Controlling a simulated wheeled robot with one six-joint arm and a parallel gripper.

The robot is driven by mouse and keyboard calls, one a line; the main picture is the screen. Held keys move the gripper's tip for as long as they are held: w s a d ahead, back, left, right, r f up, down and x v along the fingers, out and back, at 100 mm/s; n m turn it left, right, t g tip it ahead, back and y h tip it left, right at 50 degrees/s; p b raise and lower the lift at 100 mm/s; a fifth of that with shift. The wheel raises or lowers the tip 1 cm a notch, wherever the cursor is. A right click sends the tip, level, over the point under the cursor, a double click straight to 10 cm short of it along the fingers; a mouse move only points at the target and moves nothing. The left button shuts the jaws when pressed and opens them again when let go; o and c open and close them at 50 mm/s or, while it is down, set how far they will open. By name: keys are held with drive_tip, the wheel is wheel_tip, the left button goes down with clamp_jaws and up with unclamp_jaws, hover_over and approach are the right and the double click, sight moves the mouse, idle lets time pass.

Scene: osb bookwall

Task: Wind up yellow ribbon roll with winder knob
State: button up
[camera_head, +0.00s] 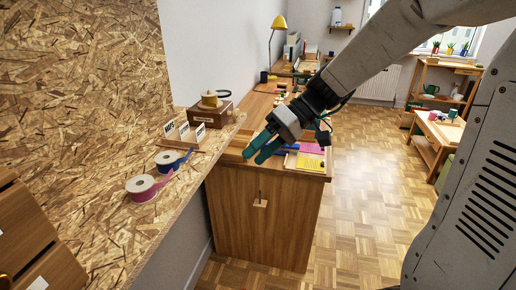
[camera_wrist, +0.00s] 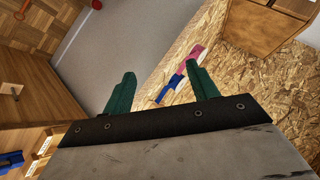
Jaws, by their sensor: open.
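A yellow roll (camera_head: 210,101) sits on top of a small dark wooden box (camera_head: 209,116) on the OSB ledge in the head view. A dark round part, perhaps the winder knob (camera_head: 223,93), shows at its right; details are too small to tell. No ribbon hanging from the yellow roll can be made out. My gripper (camera_head: 256,150) has green fingers and is open and empty, to the right of and lower in the picture than the box, by the desk edge. In the wrist view my gripper (camera_wrist: 160,82) shows nothing between its fingers, and the yellow roll is not visible.
A pink ribbon roll (camera_head: 142,187) and a blue ribbon roll (camera_head: 167,160) lie on the OSB ledge (camera_head: 130,228) with their tails out. A card holder (camera_head: 184,135) stands between them and the box. The wooden desk (camera_head: 262,215) carries papers. Parquet floor (camera_head: 362,235) is clear at right.

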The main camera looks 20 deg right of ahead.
drive_tip(key=shift+s+a+r+n, duration=0.4)
drive_tip(key=shift+s+a+r, duration=0.2)
drive_tip(key=shift+s+r, duration=0.25)
